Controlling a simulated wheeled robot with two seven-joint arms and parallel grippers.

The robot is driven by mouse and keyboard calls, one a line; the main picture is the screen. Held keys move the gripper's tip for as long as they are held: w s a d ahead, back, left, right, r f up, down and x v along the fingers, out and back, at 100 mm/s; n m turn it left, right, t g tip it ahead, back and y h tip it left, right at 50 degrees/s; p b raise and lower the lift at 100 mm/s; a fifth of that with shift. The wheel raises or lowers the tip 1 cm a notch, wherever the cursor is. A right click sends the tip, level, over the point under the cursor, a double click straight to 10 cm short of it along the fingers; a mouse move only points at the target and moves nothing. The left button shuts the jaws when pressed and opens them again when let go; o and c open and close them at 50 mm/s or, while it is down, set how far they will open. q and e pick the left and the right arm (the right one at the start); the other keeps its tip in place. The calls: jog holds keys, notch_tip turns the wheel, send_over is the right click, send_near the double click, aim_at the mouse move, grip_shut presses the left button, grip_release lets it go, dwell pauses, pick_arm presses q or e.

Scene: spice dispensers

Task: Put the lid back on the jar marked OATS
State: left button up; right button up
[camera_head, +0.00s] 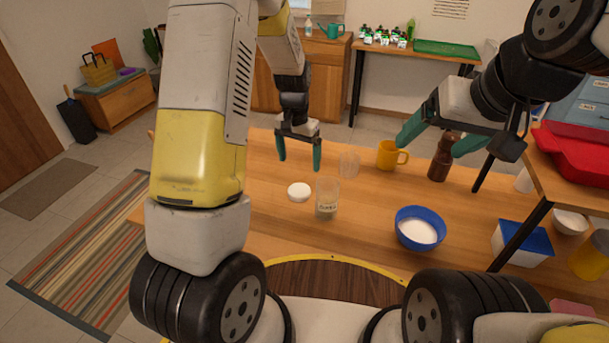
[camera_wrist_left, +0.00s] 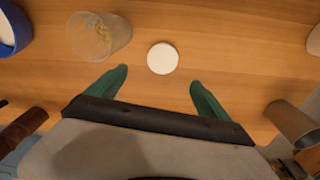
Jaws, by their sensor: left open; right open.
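A round white lid (camera_head: 299,191) lies flat on the wooden table, just left of a clear open jar (camera_head: 327,198) and apart from it. The jar stands upright with some pale contents at the bottom; its label is too small to read surely. In the left wrist view the lid (camera_wrist_left: 162,58) lies just beyond the fingertips, and the jar (camera_wrist_left: 100,36) is to its left. My left gripper (camera_head: 299,163) is open and empty above the table, behind the lid. My right gripper (camera_head: 430,148) is open and empty near a brown bottle.
A blue bowl of white contents (camera_head: 419,229) and a blue-lidded box (camera_head: 522,243) are to the right. The table left of the lid is clear.

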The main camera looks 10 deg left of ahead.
pick_arm(q)
send_over(299, 189)
notch_tip(299, 189, down, 4)
jog(key=shift+d+f, duration=0.1)
jog(key=shift+f, duration=1.2)
notch_tip(299, 189, down, 5)
jog(key=shift+f, duration=0.15)
